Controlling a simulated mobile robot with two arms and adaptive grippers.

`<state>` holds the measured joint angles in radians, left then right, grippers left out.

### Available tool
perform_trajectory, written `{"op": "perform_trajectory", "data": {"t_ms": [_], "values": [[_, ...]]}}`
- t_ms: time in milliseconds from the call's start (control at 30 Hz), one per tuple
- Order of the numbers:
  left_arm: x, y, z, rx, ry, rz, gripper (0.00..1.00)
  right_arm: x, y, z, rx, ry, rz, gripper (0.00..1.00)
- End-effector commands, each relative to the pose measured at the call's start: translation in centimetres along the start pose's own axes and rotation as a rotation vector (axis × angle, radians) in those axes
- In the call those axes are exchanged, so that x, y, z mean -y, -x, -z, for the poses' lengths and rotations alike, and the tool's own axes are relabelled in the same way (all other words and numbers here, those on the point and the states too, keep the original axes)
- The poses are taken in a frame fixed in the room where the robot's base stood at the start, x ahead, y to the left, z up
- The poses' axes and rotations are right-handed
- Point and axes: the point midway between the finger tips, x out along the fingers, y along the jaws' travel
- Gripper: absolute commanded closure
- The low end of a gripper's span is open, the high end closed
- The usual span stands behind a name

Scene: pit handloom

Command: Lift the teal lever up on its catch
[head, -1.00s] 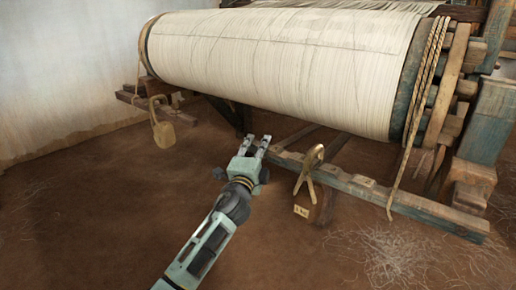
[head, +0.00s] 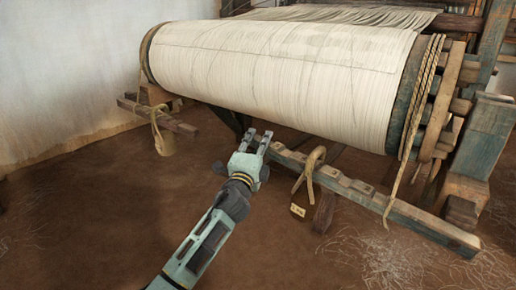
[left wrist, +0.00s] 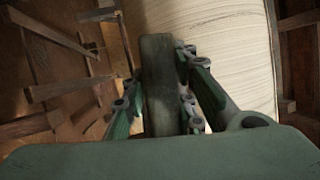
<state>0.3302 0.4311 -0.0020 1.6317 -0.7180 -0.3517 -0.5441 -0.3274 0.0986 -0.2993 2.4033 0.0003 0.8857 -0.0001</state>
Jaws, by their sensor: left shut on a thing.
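The teal lever (head: 415,214) is a long, worn wooden beam below the cloth roll. It slants from its left end near my gripper down to the lower right. My left gripper (head: 257,138) is shut on that left end. In the left wrist view the lever (left wrist: 158,75) stands between the two fingers of my left gripper (left wrist: 165,95). I cannot make out the catch for certain. My right gripper is not in view.
A rope loop (head: 312,165) and a tagged weight (head: 323,212) hang at the lever. The cloth roll (head: 280,75) is above it. A loom post (head: 485,140) stands right. The floor in front is mostly open, with loose fibres at lower right.

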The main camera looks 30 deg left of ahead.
Motion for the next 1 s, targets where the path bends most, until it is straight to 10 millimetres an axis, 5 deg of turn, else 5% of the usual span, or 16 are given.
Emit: {"op": "perform_trajectory", "data": {"t_ms": [367,400,600,1000], "values": [[0.13,0.0,0.11,-0.002,0.002,-0.005,1.0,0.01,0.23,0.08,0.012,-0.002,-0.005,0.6],[0.09,0.01,0.12,-0.002,0.002,-0.005,0.74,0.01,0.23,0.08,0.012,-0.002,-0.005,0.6],[-0.02,0.02,0.1,-0.002,0.0,-0.007,0.56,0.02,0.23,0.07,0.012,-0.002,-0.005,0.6],[0.03,0.4,0.05,-0.001,-0.003,-0.006,0.55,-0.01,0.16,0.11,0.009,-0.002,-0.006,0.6]]}}
